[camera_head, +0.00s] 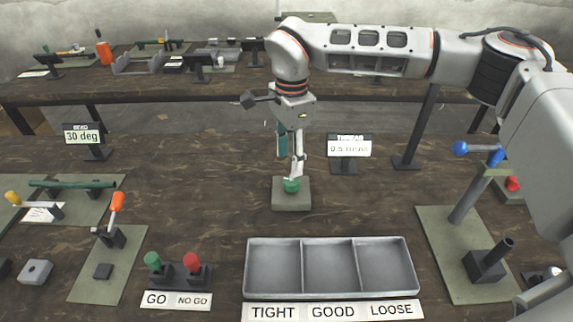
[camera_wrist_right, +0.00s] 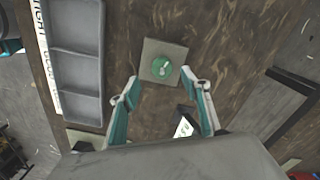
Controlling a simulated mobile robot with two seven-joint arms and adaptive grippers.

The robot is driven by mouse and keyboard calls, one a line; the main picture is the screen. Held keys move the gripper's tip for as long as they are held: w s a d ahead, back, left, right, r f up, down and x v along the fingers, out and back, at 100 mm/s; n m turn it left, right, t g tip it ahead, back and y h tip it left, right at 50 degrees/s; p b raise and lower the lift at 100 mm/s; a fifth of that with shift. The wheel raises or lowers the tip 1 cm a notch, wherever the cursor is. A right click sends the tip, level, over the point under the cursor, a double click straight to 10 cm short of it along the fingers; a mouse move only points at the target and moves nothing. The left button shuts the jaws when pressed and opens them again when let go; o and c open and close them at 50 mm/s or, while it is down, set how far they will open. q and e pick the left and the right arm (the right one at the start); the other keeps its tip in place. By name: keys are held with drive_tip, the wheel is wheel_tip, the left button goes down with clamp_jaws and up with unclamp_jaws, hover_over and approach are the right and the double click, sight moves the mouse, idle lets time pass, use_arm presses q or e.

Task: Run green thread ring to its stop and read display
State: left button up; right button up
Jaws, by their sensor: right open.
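The green thread ring (camera_head: 291,185) sits on a small grey-green square base (camera_head: 291,204) in the middle of the table. In the right wrist view the ring (camera_wrist_right: 161,69) is a green disc with a pale mark on top. The thread display (camera_head: 349,148) stands just behind and right of it; its lower line looks like 0.5 turns, but is too small to read surely. My right gripper (camera_head: 291,174) is open above the ring, its fingers pointing down. In the wrist view its fingertips (camera_wrist_right: 161,82) are spread at either side of the ring's near edge. My left gripper is not seen.
A grey tray (camera_head: 330,296) with three compartments labelled TIGHT, GOOD and LOOSE stands in front. GO and NO GO gauges (camera_head: 178,270) stand left of it. A 30 deg display (camera_head: 84,136) is at left. A press (camera_head: 470,215) stands at right.

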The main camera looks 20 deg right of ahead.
sight(291, 180)
drive_tip(key=shift+w+d, duration=0.25)
drive_tip(key=shift+d, duration=0.1)
drive_tip(key=shift+f, duration=3.65)
drive_tip(key=shift+s, duration=0.1)
drive_tip(key=c, duration=1.1)
